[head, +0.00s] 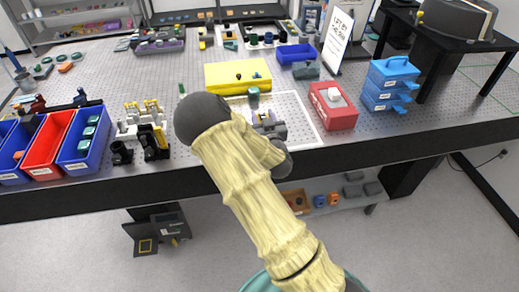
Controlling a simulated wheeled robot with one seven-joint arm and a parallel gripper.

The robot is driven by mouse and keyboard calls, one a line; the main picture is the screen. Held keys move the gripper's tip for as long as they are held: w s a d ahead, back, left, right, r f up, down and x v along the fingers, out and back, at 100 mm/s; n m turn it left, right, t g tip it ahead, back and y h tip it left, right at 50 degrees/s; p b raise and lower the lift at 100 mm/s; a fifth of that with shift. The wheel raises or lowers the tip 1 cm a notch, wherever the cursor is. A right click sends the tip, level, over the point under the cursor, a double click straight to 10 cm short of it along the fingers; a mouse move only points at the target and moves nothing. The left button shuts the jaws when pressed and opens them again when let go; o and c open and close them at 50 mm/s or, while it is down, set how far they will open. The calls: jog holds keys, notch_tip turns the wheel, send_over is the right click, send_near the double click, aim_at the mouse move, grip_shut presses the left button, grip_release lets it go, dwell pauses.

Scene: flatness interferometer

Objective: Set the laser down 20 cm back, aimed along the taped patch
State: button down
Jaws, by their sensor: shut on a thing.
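The taped patch (304,108) is a white-outlined rectangle on the perforated optical table (380,124), in the middle of the head view. My arm reaches over the table's front edge, and its dark, bulky joint hides part of the patch's left side. My gripper (268,126) is small and partly hidden beside the arm, over the front of the patch. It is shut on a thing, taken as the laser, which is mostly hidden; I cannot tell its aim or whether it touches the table. A small dark green part (253,97) shows just beyond, near the patch's back left.
A yellow box (226,77) lies behind the patch. A red box (333,112) stands just right of it, with blue stacked drawers (389,88) farther right. Optic mounts (150,133) and blue and red bins (50,146) stand left. A sign (335,38) stands behind.

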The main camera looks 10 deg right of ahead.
jog(key=shift+f+p, duration=0.45)
jog(key=shift+f, duration=2.4)
jog(key=shift+f, duration=0.6)
jog(key=shift+w+f+p, duration=0.2)
jog(key=shift+f+p, duration=0.15)
jog(key=shift+f, duration=0.7)
jog(key=shift+d+f, duration=0.1)
jog(key=shift+f, duration=0.25)
jog(key=shift+s+a+f, duration=0.1)
jog(key=shift+s+a, duration=0.1)
